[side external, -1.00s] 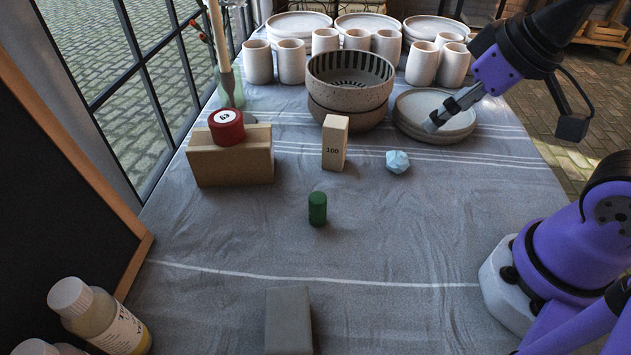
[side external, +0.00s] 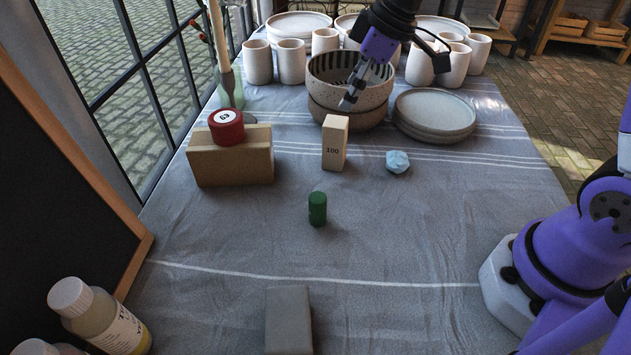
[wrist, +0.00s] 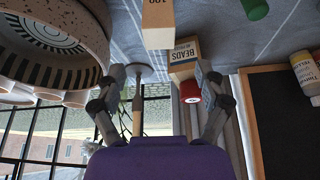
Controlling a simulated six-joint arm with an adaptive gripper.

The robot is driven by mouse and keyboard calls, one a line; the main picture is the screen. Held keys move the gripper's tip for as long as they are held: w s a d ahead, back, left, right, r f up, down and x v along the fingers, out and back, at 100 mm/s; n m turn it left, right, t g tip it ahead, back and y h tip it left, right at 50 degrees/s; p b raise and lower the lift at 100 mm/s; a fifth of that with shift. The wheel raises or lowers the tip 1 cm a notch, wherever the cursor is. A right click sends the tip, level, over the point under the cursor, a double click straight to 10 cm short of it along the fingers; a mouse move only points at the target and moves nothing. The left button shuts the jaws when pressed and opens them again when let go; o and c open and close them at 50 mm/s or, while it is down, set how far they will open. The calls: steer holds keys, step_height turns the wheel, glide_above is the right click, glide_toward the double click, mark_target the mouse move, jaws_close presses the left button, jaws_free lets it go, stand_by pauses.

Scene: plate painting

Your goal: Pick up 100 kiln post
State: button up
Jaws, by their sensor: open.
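The 100 kiln post (side external: 335,143) is a pale wooden upright block marked 100, standing on the cloth in front of the stacked bowls. In the wrist view the kiln post (wrist: 158,24) shows at the top centre, cut off by the edge. My gripper (side external: 347,104) is in the air in front of the speckled bowls, behind and above the post and slightly right of it. It touches nothing visible. In the wrist view my gripper (wrist: 168,75) has its two fingers spread wide with nothing between them.
Stacked bowls (side external: 318,104) stand close behind the post. A cardboard box (side external: 232,163) with a red round weight (side external: 226,126) is to the left. A blue lump (side external: 397,161) and stacked plates (side external: 436,113) are right. A green cylinder (side external: 317,208) and grey block (side external: 288,320) are nearer.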

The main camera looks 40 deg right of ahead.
mark_target(337, 121)
steer(key=x, duration=0.4)
steer(key=shift+f, duration=0.1)
steer(key=x, duration=0.6)
steer(key=shift+s+d+f, duration=0.1)
steer(key=shift+s+d, duration=0.15)
jaws_close()
